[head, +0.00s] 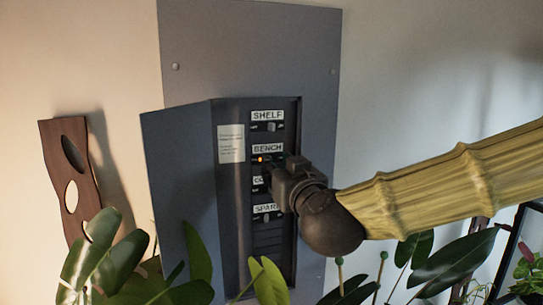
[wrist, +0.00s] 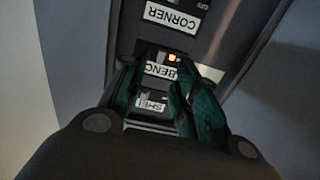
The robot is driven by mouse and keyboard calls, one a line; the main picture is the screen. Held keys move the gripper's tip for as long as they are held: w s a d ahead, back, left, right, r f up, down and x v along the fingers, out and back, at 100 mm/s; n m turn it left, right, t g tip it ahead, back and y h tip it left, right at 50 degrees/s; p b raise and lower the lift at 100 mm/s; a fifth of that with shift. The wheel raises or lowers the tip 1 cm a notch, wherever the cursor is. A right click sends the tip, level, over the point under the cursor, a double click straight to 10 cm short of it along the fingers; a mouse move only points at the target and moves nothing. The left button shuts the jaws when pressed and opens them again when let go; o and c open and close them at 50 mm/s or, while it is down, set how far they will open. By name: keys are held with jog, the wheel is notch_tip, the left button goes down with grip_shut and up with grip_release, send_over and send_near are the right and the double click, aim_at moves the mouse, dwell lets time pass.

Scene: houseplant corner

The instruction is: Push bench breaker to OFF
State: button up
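The bench breaker (head: 261,159) sits in the open grey breaker panel, below the BENCH label (head: 267,148). An orange light glows at its left end. In the wrist view, which is upside down, the same orange light (wrist: 173,57) shows beside the BENCH label (wrist: 161,71). My gripper (head: 279,172) is in front of the bench row, coming from the right, and hides the right part of that row and most of the row below. In the wrist view my gripper's two dark green fingers (wrist: 156,66) are apart, with labels visible between them. Contact with the breaker cannot be told.
The shelf breaker (head: 271,127) is just above and the spare breaker (head: 266,216) lower down. The corner label (wrist: 174,18) shows in the wrist view. The panel's door (head: 178,170) stands open on the left. Leaves (head: 105,250) crowd the bottom. A wooden board (head: 70,160) is at left.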

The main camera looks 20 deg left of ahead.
jog(key=shift+p+x, duration=0.8)
jog(key=shift+x, duration=1.55)
grip_shut()
